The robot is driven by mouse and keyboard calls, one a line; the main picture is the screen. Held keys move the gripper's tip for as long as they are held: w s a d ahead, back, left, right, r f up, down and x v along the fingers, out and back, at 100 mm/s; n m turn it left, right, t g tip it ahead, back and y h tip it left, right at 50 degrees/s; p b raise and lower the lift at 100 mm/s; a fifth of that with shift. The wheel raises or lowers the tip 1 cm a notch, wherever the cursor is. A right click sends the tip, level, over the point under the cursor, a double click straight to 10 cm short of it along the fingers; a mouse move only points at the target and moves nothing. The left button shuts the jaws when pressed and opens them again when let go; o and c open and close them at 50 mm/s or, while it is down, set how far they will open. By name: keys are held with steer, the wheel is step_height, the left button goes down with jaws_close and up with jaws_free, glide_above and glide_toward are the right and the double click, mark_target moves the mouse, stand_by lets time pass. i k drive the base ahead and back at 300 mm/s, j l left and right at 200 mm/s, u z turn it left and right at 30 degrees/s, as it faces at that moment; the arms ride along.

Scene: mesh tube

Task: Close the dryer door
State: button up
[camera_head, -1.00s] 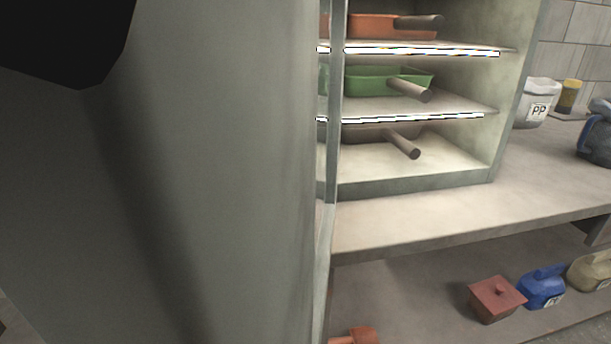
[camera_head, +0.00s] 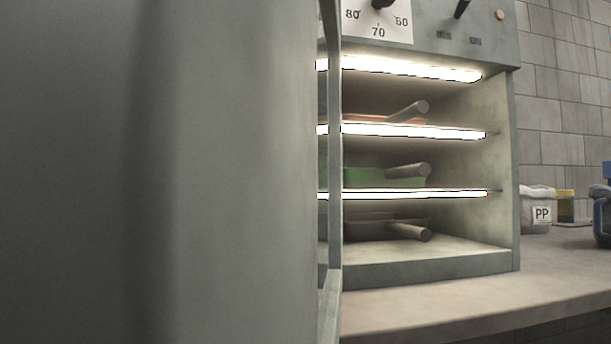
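The dryer (camera_head: 510,160) stands on a bench with its front open. Its lit inside shows shelves with handled pans. My gripper is not in view.
The bench top (camera_head: 450,305) runs in front of and to the right of the dryer.

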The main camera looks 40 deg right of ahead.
mark_target(171, 171)
steer(key=k, duration=0.1)
steer(key=j, duration=0.35)
steer(key=i+j, duration=0.15)
steer(key=j, duration=0.2)
steer(key=k+j, duration=0.1)
steer(key=j, duration=1.85)
